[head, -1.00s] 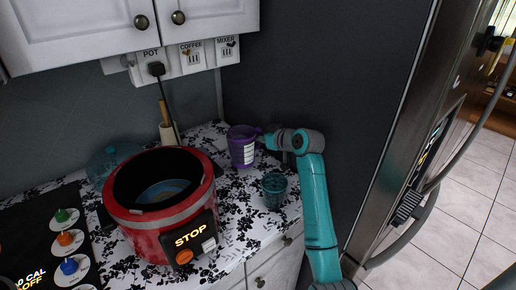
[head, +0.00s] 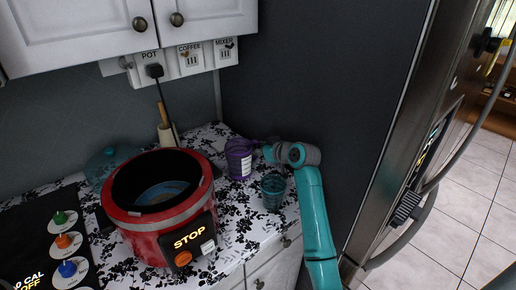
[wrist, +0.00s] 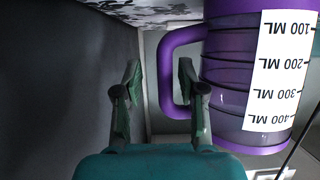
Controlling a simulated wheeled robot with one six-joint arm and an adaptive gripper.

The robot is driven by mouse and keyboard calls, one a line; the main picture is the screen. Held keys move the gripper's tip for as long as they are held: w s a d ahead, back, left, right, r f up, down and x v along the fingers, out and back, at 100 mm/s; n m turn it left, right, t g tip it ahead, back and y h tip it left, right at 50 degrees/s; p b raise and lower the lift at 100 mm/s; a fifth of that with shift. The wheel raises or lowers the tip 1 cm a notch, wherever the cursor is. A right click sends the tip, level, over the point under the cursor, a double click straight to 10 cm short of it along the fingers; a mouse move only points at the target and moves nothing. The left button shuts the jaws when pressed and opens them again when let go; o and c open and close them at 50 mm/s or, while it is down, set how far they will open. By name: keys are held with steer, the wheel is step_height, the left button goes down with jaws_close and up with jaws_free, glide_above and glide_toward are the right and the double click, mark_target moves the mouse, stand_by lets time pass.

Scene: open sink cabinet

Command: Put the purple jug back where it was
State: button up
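The purple jug (head: 239,160) stands upright on the patterned counter, close to the dark side panel. In the wrist view the jug (wrist: 228,75) shows upside down at the right, with its white millilitre label and its handle (wrist: 167,75) toward my gripper. My gripper (head: 266,153) is at the jug's right side. In the wrist view its two fingers (wrist: 159,88) are spread apart, with the handle's outer bar seen between them and the right finger over the handle's opening. I cannot tell whether a finger touches the handle.
A teal cup (head: 273,191) stands in front of my gripper. A red pot (head: 165,240) with a STOP panel is left of the jug. A utensil holder (head: 167,133) and a blue-green bottle (head: 103,165) are behind the pot. The dark panel (head: 310,80) bounds the right side.

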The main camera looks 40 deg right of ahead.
steer(key=shift+r, duration=0.1)
steer(key=shift+s+r, duration=0.1)
steer(key=shift+s, duration=0.05)
steer(key=v, duration=1.1)
steer(key=shift+s+r, duration=0.2)
steer(key=shift+s, duration=0.1)
steer(key=shift+s, duration=0.1)
